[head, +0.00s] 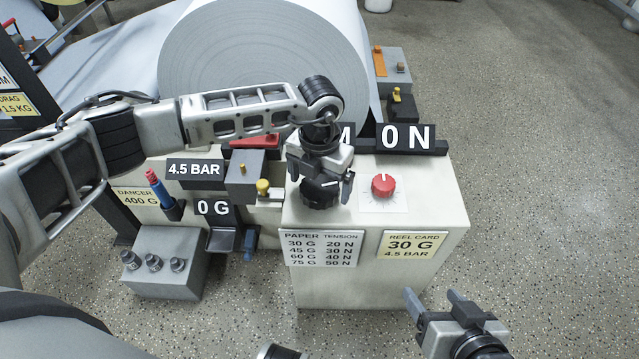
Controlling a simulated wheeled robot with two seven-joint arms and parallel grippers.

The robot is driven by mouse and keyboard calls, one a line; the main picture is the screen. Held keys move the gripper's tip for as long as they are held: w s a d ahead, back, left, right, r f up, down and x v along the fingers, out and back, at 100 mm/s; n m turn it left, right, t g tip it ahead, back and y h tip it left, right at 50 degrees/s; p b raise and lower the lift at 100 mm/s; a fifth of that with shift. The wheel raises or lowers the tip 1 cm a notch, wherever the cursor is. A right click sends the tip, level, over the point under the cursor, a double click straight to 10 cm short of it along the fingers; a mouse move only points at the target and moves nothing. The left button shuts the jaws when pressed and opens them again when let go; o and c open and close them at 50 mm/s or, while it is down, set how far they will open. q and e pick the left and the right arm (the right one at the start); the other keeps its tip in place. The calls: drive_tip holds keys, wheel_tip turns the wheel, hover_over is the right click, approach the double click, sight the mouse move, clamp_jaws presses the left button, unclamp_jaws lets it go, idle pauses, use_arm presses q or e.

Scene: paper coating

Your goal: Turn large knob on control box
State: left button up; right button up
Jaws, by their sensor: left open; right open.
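The control box (440,222) is a cream cabinet in the middle of the head view. A large black knob (320,193) sits on the left of its top, partly hidden by my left gripper. My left gripper (320,190) is open and points down over the black knob, with a finger on either side of it in the picture. I cannot tell whether the fingers touch it. A smaller red knob (383,185) sits on a white plate to the right, clear of the gripper. My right gripper (435,297) is open and empty, low in front of the box.
A display reading "0 N" (407,138) stands at the back of the box top. A large paper roll (265,70) is behind it. A grey box with several small knobs (165,262) stands at left. The floor at right is clear.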

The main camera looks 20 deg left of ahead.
use_arm(q)
drive_tip(key=shift+f, duration=0.3)
drive_tip(key=c, duration=1)
drive_tip(key=shift+o, duration=0.2)
